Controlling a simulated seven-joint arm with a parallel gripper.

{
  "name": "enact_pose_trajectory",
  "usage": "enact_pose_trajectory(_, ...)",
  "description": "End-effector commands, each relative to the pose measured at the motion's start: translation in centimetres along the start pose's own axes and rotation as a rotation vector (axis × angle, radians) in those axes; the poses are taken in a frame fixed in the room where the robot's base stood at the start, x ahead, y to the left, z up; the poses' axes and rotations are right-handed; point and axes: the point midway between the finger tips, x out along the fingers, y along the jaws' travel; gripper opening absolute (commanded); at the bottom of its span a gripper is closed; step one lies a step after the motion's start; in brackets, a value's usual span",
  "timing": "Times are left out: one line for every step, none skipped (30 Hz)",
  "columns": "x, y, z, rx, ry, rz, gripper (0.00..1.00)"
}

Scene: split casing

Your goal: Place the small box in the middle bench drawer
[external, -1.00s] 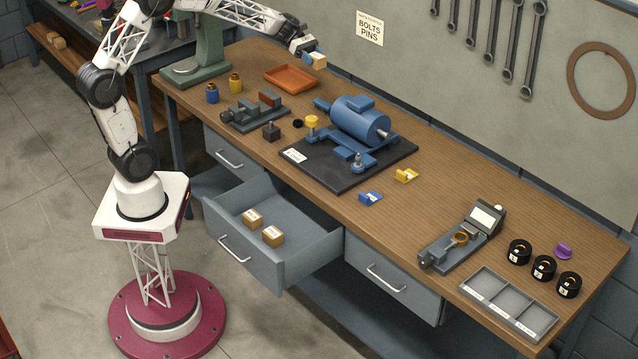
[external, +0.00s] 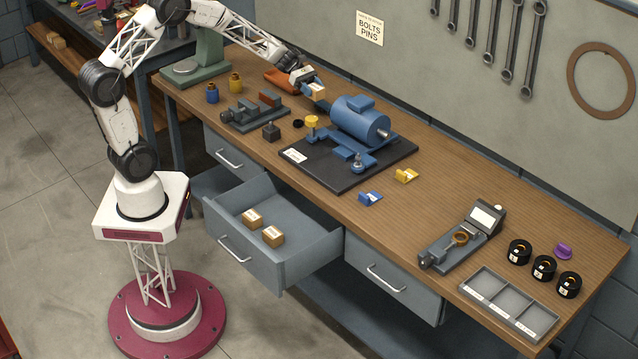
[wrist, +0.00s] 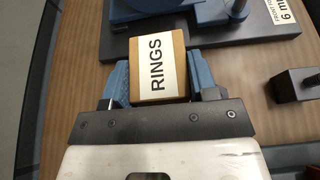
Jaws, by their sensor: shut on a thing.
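My gripper (external: 311,89) is shut on a small brown box (external: 316,92) and holds it above the bench's back edge, left of the blue motor. In the wrist view the small box (wrist: 160,72) sits between the two blue fingers (wrist: 158,80), and its white label reads "RINGS". The middle bench drawer (external: 233,247) is pulled open below the bench top. Two small brown boxes (external: 252,217) (external: 273,236) with light labels lie inside it, and the rest of its floor is clear.
A blue motor (external: 360,122) stands on a black plate (external: 395,158) beside the gripper. An orange tray (external: 283,82) lies partly behind my arm.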

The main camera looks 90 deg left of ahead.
Motion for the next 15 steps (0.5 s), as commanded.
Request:
enact_pose_trajectory(0.02, 0.03, -0.04, 0.001, 0.000, 0.000, 0.22)
enact_pose_trajectory(0.03, 0.03, -0.06, 0.001, 0.000, 0.001, 0.22)
enact_pose_trajectory(0.03, 0.04, -0.06, 0.001, 0.000, 0.001, 0.22)
enact_pose_trajectory(0.03, 0.04, -0.06, 0.001, 0.000, 0.001, 0.22)
enact_pose_trajectory(0.02, 0.04, -0.05, 0.001, 0.000, 0.001, 0.22)
enact_pose_trajectory(0.02, 0.03, -0.05, 0.001, 0.000, 0.001, 0.22)
enact_pose_trajectory(0.02, 0.03, -0.05, 0.001, 0.000, 0.000, 0.22)
enact_pose_trajectory(0.02, 0.03, -0.04, 0.001, 0.000, 0.000, 0.22)
enact_pose_trajectory(0.02, 0.03, -0.05, 0.001, 0.000, 0.000, 0.22)
enact_pose_trajectory(0.03, 0.03, -0.07, 0.001, 0.000, 0.000, 0.22)
enact_pose_trajectory(0.05, 0.03, -0.12, 0.001, 0.000, 0.000, 0.22)
enact_pose_trajectory(0.10, 0.03, -0.24, 0.001, 0.000, 0.000, 0.22)
enact_pose_trajectory(0.16, 0.04, -0.37, 0.000, 0.000, 0.000, 0.22)
enact_pose_trajectory(0.23, 0.04, -0.55, 0.000, 0.000, 0.000, 0.22)
enact_pose_trajectory(0.35, 0.05, -0.84, 0.000, 0.000, 0.000, 0.22)
